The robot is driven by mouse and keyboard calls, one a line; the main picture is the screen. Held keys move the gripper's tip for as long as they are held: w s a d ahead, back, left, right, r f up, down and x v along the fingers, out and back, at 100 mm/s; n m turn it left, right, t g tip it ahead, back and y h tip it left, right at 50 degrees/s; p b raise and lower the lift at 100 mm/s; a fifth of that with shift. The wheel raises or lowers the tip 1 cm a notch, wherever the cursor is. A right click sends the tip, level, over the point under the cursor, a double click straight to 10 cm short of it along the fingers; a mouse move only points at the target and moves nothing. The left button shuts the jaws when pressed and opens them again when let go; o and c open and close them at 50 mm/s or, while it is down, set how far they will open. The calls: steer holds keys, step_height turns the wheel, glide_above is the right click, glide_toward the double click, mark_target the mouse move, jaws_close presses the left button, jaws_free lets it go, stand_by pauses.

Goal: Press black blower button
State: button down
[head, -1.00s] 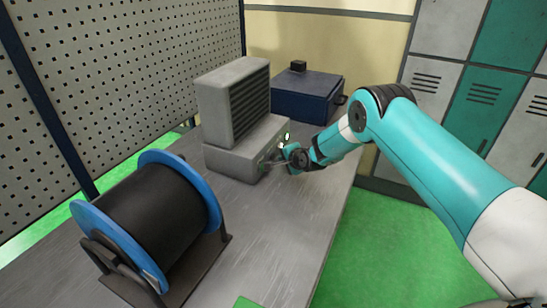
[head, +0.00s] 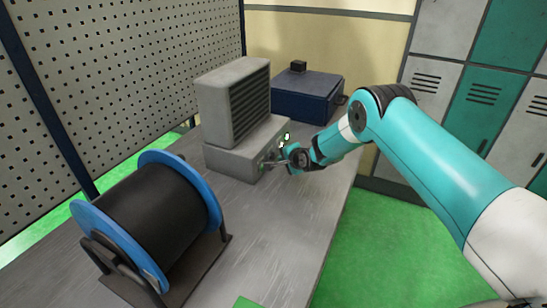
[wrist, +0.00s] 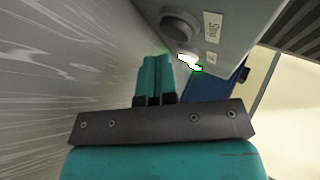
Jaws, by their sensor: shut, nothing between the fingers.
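The grey blower (head: 235,105) stands on the workbench, its vented upper body on a wider base (head: 238,158). My gripper (head: 268,163) is shut and empty at the right-hand face of that base. In the wrist view, a dark round button (wrist: 180,24) sticks out of the grey panel beside a white label that seems to read "Stop" (wrist: 212,26). A second round knob is partly visible just below it, next to a bright white and green glow (wrist: 188,63). My closed teal fingertips (wrist: 157,60) lie just below and left of these buttons. I cannot tell whether they touch the panel.
A black spool with blue flanges (head: 150,215) stands on the near left of the grey bench (head: 262,235). A dark blue box (head: 305,98) with a small black block on top is behind the blower. A perforated panel (head: 120,80) borders the left; lockers (head: 490,90) stand at right.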

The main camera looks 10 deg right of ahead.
steer(key=shift+a, duration=0.1)
steer(key=shift+w+a+f+b, duration=0.1)
steer(key=shift+w+a+b, duration=0.1)
steer(key=shift+b, duration=0.4)
steer(key=shift+w+a+b, duration=0.3)
steer(key=shift+a+b, duration=0.1)
steer(key=shift+b, duration=0.15)
stand_by(0.4)
stand_by(0.4)
steer(key=shift+s+d, duration=0.5)
steer(key=shift+d, duration=0.15)
steer(key=shift+d+p, duration=0.1)
steer(key=shift+p, duration=0.2)
